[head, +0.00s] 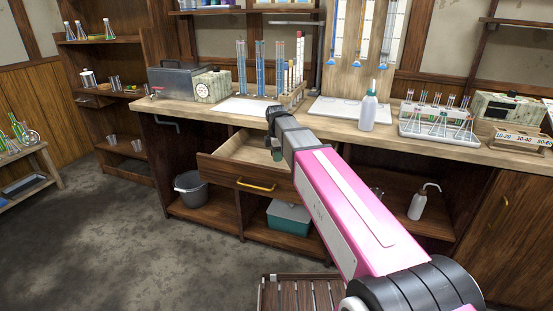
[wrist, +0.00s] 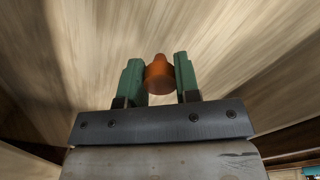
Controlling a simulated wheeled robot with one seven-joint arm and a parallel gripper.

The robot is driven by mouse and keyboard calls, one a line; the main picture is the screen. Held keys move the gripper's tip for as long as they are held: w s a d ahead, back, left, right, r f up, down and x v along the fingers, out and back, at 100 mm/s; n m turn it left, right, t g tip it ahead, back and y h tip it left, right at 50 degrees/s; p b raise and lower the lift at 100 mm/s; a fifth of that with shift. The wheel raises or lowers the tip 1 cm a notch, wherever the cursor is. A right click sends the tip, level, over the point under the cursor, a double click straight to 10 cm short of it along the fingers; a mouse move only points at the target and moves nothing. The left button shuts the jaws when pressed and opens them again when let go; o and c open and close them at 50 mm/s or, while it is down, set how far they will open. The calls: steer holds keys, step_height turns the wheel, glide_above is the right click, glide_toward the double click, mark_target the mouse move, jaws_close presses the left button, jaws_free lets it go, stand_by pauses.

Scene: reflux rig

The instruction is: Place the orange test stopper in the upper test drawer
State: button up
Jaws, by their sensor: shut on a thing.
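In the wrist view, my gripper (wrist: 159,78) has its two green fingers closed on the orange test stopper (wrist: 158,68). The stopper sits between the fingertips, with pale wood grain behind it. In the head view, my gripper (head: 277,152) reaches down over the open upper drawer (head: 224,172), which is pulled out under the bench and has a brass handle. The stopper is not visible in the head view. I cannot tell from these frames how far it is above the drawer floor.
The bench top (head: 200,108) lies just above and behind the drawer. A white squeeze bottle (head: 369,110) and a test tube rack (head: 438,124) stand to the right on it. Below are a grey bucket (head: 190,187) and a teal box (head: 288,219).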

steer(key=shift+f, duration=0.7)
steer(key=shift+f, duration=0.15)
steer(key=o, duration=1)
steer(key=shift+c, duration=0.2)
step_height(320, 180, up, 12)
steer(key=shift+r, duration=0.2)
